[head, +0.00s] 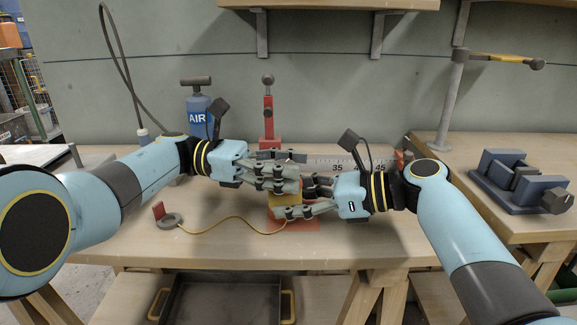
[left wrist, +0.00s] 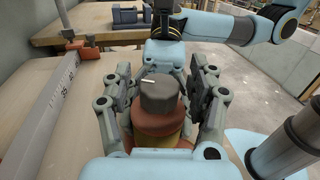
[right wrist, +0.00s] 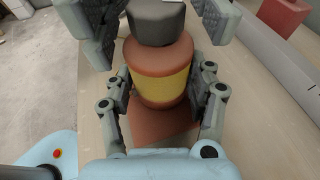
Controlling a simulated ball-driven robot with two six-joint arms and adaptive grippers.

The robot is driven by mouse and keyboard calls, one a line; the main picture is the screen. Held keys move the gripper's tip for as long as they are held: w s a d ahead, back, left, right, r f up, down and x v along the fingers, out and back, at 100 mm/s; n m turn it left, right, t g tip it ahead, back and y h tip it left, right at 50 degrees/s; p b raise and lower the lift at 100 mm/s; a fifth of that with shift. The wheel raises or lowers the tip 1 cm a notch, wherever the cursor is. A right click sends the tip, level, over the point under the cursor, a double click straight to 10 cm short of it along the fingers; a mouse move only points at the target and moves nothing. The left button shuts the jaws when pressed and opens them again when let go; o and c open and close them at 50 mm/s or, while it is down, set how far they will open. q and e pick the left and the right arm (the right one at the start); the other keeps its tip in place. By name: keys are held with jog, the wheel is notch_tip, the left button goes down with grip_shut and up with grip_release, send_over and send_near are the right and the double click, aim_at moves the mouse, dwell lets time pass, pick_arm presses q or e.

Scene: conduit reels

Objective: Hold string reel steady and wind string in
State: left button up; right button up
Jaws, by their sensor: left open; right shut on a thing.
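The string reel (right wrist: 160,75) stands upright with red flanges, yellow string wound between them, and a dark grey knob (left wrist: 160,97) on top with a white mark. It stands on a red base plate (head: 295,225). My right gripper (head: 302,200) is shut on the reel, a finger on each side of it. My left gripper (head: 280,172) is above it, open, its fingers on either side of the knob, with gaps visible in the left wrist view. The yellow string (head: 225,219) runs left across the table to a grey disc (head: 171,221) with a red tab.
A ruler strip (head: 350,164) lies behind the reel. A red stand (head: 268,115) and a blue AIR bottle (head: 198,116) are at the back. A blue vise (head: 515,180) sits on the right bench. The table's front left is mostly clear.

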pick_arm(q)
jog(key=shift+v, duration=3.75)
